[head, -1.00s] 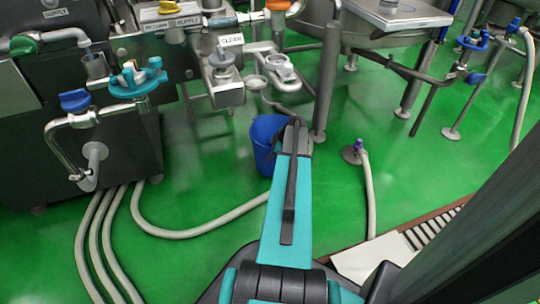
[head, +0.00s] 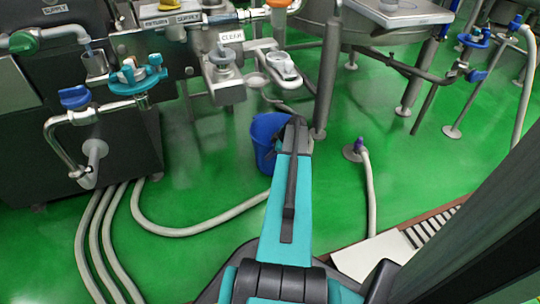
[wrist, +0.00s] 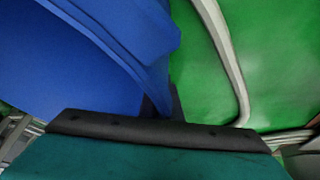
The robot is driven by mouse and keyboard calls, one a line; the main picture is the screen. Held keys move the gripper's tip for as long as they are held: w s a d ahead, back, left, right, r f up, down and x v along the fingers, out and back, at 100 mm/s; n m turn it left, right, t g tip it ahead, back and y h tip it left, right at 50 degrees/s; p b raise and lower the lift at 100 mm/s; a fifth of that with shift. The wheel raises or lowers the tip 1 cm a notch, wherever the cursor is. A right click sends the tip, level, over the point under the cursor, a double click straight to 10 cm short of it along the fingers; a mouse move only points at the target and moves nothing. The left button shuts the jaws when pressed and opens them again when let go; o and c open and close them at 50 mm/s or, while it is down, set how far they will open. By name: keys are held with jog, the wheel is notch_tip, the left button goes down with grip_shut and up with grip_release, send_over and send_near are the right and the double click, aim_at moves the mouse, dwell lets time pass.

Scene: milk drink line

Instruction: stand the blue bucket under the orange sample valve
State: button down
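The blue bucket (head: 266,140) stands out ahead of my arm in the head view, partly covered by the arm's end on its right. In the wrist view the bucket (wrist: 70,60) fills the left side, very close. My gripper (head: 292,124) is at the bucket's right side. A dark finger part (wrist: 176,102) shows beside the bucket's edge in the wrist view; the fingertips are hidden, so I cannot tell whether they grip it. An orange fitting (head: 279,4) sits on the pipework at the top edge of the head view, cut off by the frame; I cannot tell its full shape.
A steel tank leg (head: 327,85) rises just right of the bucket. A pale hose (head: 180,231) curves over the green floor on the left. A purple-tipped hose stand (head: 357,150) is at the right. A steel outlet (head: 226,82) hangs behind the bucket.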

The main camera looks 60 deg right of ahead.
jog(key=shift+f+b, duration=0.45)
jog(key=shift+f, duration=0.55)
dwell(0.6)
jog(key=c, duration=1.9)
grip_release()
jog(key=shift+s, duration=0.1)
jog(key=p+v, duration=0.5)
jog(key=v, duration=0.9)
jog(key=shift+r+p, duration=0.1)
jog(key=shift+p, duration=0.2)
